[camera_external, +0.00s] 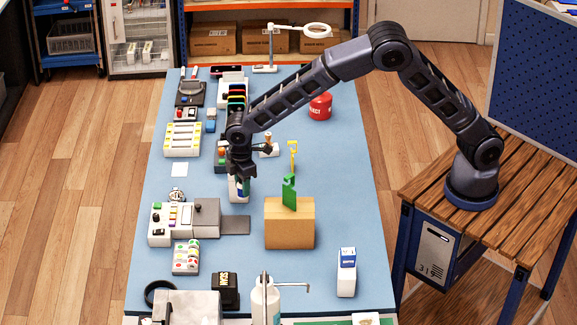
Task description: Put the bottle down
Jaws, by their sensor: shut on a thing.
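My gripper (240,174) points down over the middle-left of the blue table (345,190). It is shut on a small white bottle (238,195) with blue and green marks. The bottle looks upright, and its top is partly hidden by the fingers. I cannot tell whether its base touches the table or hangs just above it.
A grey machine (206,216) with a dark plate stands just in front of the bottle. A cardboard box (289,228) with a green item is to the right. A red container (320,107) stands farther back. The table's right side is mostly clear.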

